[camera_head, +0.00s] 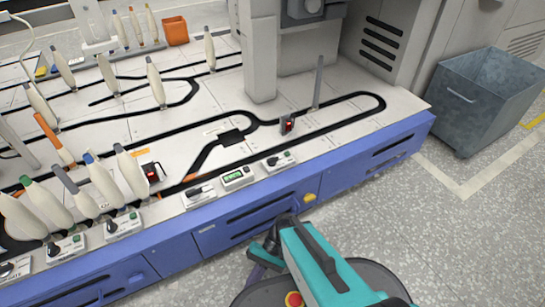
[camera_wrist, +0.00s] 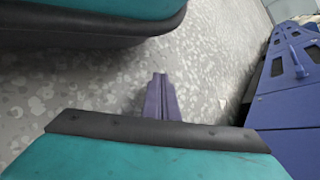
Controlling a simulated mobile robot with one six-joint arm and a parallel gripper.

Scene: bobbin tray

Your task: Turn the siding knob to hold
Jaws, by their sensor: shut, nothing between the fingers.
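Several white knob boxes with dark knobs line the front edge of the bench top. One knob box (camera_head: 199,194) sits left of a small green display (camera_head: 236,177), and another knob box (camera_head: 279,160) sits right of it. Their labels are too small to read, so I cannot tell which is the siding knob or where it points. My gripper (camera_wrist: 159,78) shows in the wrist view as two purple fingers closed together, empty, over the speckled floor. In the head view my teal arm is low in front of the bench, below and apart from the knobs.
Black tracks cross the bench top, with cream bobbins on pegs at left. Red-lit carriers (camera_head: 287,125) stand on the track. A grey metal bin (camera_head: 490,100) stands right; the floor between is clear.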

